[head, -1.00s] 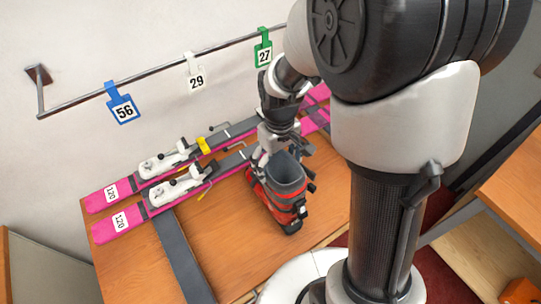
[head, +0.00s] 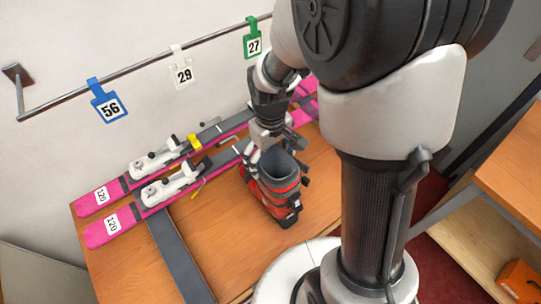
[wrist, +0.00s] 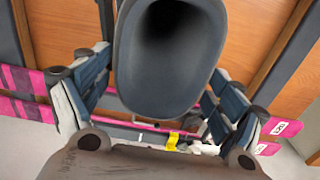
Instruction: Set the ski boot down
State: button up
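The ski boot (head: 273,187), red and black with a dark grey cuff, stands upright on the wooden bench, in front of the skis. In the wrist view its hollow cuff (wrist: 172,55) fills the upper middle. My gripper (head: 266,145) is at the cuff's rear. In the wrist view my gripper (wrist: 155,85) has its fingers spread wide, one on each side of the cuff. A strip of background shows between the left finger and the cuff. The right finger is very close to the cuff; I cannot tell if it touches.
Two pink skis (head: 108,227) with white bindings (head: 170,186) lie behind the boot. A wall rail (head: 145,64) carries blue tag 56 (head: 110,106), white tag 29 (head: 183,74) and green tag 27 (head: 254,46). A dark strip (head: 178,262) crosses the bench. Bare bench lies left of the boot.

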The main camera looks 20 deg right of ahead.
jog(key=shift+o, duration=1)
notch_tip(320, 180, up, 12)
jog(key=r+p, duration=0.1)
jog(key=p, duration=0.2)
jog(key=s+r+m+t, duration=0.1)
jog(key=s+r, duration=0.3)
jog(key=s, duration=0.4)
jog(key=s+r+m+t, duration=0.2)
jog(key=s+r+t, duration=0.1)
jog(key=s+r, duration=0.2)
jog(key=s, duration=0.2)
jog(key=shift+s+d+m+t, duration=0.15)
jog(key=shift+s+m+t, duration=0.15)
jog(key=shift+s, duration=0.05)
